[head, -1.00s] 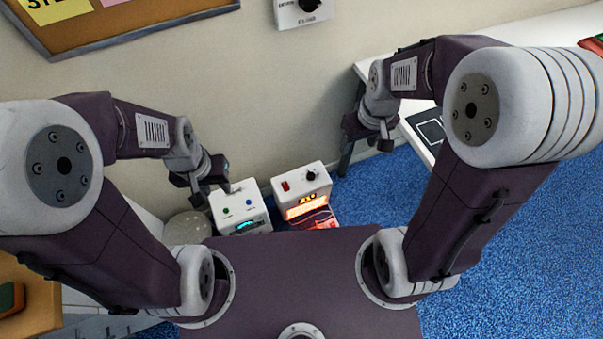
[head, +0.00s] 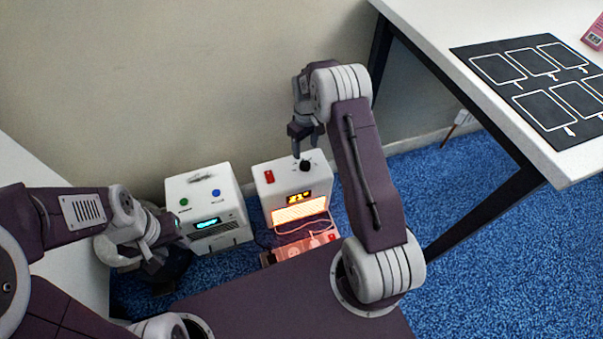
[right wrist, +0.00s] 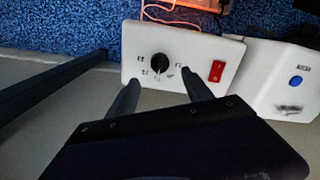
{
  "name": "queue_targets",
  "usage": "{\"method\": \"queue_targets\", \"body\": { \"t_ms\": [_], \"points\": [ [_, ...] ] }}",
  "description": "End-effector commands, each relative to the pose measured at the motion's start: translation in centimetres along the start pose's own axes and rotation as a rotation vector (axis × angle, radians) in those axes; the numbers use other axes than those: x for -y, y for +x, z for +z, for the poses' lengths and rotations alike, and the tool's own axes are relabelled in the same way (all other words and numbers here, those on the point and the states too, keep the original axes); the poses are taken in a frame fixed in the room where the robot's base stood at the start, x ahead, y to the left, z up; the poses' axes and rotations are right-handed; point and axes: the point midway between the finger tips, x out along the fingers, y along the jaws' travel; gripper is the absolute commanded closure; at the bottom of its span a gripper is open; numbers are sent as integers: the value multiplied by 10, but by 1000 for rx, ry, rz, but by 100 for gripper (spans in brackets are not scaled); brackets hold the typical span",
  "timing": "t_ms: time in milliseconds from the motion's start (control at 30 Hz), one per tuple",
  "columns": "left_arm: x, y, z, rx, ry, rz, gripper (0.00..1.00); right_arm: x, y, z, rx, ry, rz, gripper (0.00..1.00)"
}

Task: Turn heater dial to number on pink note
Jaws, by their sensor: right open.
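The heater is a white box (head: 268,200) on the floor by the wall, with a glowing orange grille. Its small orange display (head: 299,197) seems to read 21. The black dial (head: 305,165) is on its top, with a red switch beside it. My right gripper (head: 301,150) is just above the dial, fingers down. In the right wrist view the dial (right wrist: 159,63) shows between and beyond the open, empty fingertips (right wrist: 158,88), apparently untouched. My left gripper (head: 152,262) is low, left of the white boxes; its jaws are unclear. The pink note is out of view.
A second white box (head: 218,232) with green and blue buttons stands left of the heater. A reddish power strip (head: 305,246) and cables lie in front. A white table (head: 450,25) with dark legs stands right; blue carpet (head: 480,215) is open there.

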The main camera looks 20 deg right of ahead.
Motion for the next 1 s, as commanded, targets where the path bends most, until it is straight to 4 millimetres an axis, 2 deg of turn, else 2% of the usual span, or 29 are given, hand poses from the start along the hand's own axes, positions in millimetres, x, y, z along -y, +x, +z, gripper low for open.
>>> {"method": "queue_targets", "body": {
  "t_ms": [133, 267, 633, 733, 933, 967, 1000],
  "points": [
    [0, -1, 0, -1, 0, 0, 64, 0, -1, 0, -1, 1, 1, 41],
    [0, 7, 0, -1, 0, 0, 64, 0, 10, 0, -1, 1, 0, 41],
    [1, 54, 6, 0, 0, 0, 64, 0, 84, 0, 0, 0, 0, 41],
    [1, 58, 6, 0, 0, 0, 64, 0, 90, 0, -1, 0, 1, 41],
    [1, 55, 6, 0, 0, 0, 64, 0, 88, 0, -2, 0, 1, 41],
    [1, 55, 6, 0, 0, 0, 64, 0, 88, 0, -2, 0, 1, 46],
    [1, 55, 6, 0, 0, 0, 64, 0, 88, 0, -2, 0, 1, 57]
  ]
}}
